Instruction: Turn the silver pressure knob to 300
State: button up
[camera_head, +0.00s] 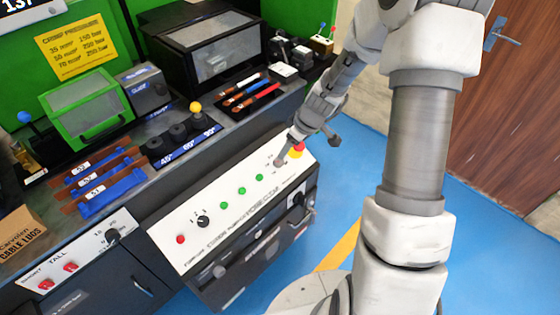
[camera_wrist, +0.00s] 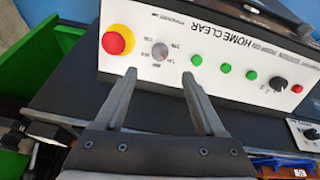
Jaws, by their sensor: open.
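The silver pressure knob (camera_wrist: 160,51) is a small grey dial with printed numbers around it, on the white sloped panel (camera_wrist: 220,45). The numbers are too small to read surely, and I cannot tell the knob's setting. My gripper (camera_wrist: 159,73) is open, its two fingers pointing at the knob. In the wrist view the knob appears just beyond the fingertips, centred between them; I see no contact. In the head view my gripper (camera_head: 282,158) is over the panel's right end and largely hides the knob.
A red stop button on a yellow base (camera_wrist: 117,41) sits close beside the knob. Green buttons (camera_head: 242,191), a black knob (camera_head: 203,221) and a red button (camera_head: 180,239) run along the panel. A yellow crimp-pressure sign (camera_head: 76,46) hangs behind. Blue floor lies to the right.

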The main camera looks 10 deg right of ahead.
aim_at(279, 161)
jog(key=b+x, duration=0.1)
jog(key=x, duration=1)
jog(key=shift+b, duration=0.35)
grip_shut()
